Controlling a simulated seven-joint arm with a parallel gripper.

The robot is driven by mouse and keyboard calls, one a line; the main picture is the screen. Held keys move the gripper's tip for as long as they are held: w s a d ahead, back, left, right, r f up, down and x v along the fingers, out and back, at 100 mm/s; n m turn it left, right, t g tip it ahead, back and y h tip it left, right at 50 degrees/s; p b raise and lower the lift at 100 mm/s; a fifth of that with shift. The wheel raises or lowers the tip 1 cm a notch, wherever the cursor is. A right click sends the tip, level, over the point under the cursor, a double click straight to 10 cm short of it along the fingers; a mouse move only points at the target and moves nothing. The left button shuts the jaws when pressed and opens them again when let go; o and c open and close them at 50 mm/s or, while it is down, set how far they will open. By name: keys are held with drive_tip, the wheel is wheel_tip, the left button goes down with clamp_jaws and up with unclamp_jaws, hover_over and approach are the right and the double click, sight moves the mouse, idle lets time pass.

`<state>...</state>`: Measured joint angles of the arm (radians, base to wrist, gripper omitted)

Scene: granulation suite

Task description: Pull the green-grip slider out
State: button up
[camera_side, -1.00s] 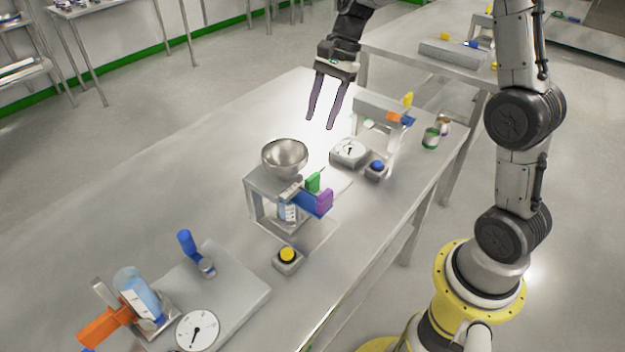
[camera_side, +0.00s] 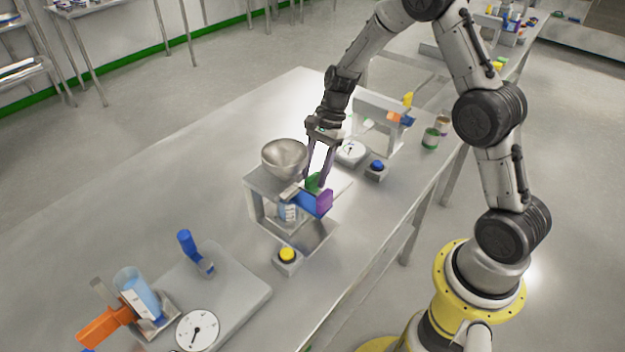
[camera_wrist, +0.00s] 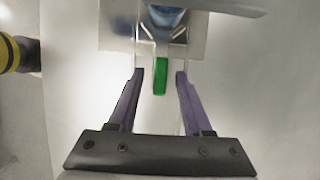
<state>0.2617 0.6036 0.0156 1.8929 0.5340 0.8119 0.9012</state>
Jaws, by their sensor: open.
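The green grip (camera_side: 313,182) of the slider stands at the side of a small metal stand under a steel bowl. In the wrist view the green grip (camera_wrist: 160,76) lies between my two fingers, with a gap on each side. My gripper (camera_side: 316,184) is open, its fingertips down at the grip; it also shows in the wrist view (camera_wrist: 160,74). The slider's plate is mostly hidden in the side view by my fingers and the stand.
The steel bowl (camera_side: 284,158) sits on the stand, close to my fingers. A blue bar with a purple grip (camera_side: 324,202) is beside the green grip. A dial gauge (camera_side: 351,152) and blue button (camera_side: 377,166) stand behind. A yellow button (camera_side: 287,254) is in front.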

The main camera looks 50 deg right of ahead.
drive_tip(key=shift+x, duration=1.2)
clamp_jaws()
drive_tip(key=shift+r, duration=0.1)
idle(0.5)
